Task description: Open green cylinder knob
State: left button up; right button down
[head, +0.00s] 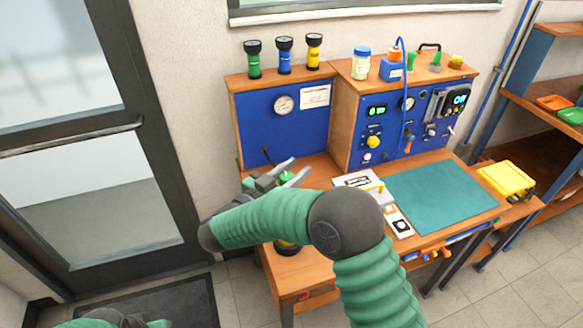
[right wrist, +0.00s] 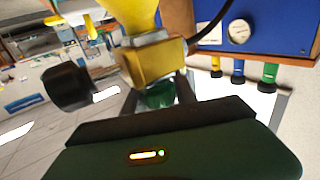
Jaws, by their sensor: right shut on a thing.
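The green knob (right wrist: 158,97) sits between the jaws of my right gripper in the right wrist view, below a brass valve body (right wrist: 152,62). My right gripper (head: 298,169) is shut on it. In the head view only a bit of green (head: 286,177) shows between the fingers. The valve joins a yellow body (right wrist: 128,14), cut off at the picture's top. A black round knob (right wrist: 65,88) sticks out at the valve's side. My right arm hides most of the cylinder in the head view. My left gripper is not in view; only a dark and green part of my arm shows bottom left.
A blue panel with a gauge (head: 284,104) stands behind the gripper. Green, blue and yellow flashlight-like items (head: 284,55) stand on the shelf above. A teal mat (head: 440,197) and a yellow case (head: 506,179) lie to the right. A glass door (head: 90,150) is at left.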

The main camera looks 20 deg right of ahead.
jog(key=shift+s+d+r+m+g+h+p, duration=0.15)
jog(key=shift+m+g+h, duration=0.2)
jog(key=shift+m+g, duration=0.3)
jog(key=shift+s+f+m+g+h+p, duration=0.15)
jog(key=shift+m+g+h, duration=0.25)
jog(key=shift+g, duration=0.35)
jog(key=shift+r, duration=0.1)
jog(key=c, duration=1)
grip_release()
jog(key=shift+o, duration=0.2)
